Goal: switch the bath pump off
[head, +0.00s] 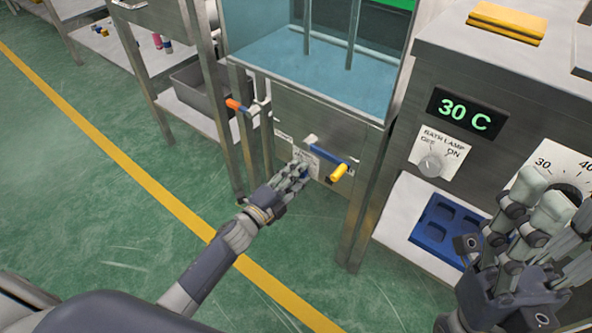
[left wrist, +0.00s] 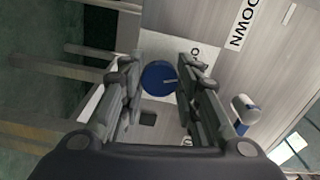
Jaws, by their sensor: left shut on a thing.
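My left gripper (head: 300,172) reaches the steel front panel below the glass water bath. In the left wrist view, a round blue knob (left wrist: 159,78) with a pale pointer mark sits on a white plate (left wrist: 205,53). My left gripper (left wrist: 160,88) has its fingers on both sides of this knob and is shut on it. Most of the plate's lettering is hidden, so I cannot read the knob's setting.
An orange-ended handle (head: 237,105) sticks out at the left. The bath lamp switch (head: 430,165) and a 30 C display (head: 465,111) are on the right cabinet. The green floor at left is clear.

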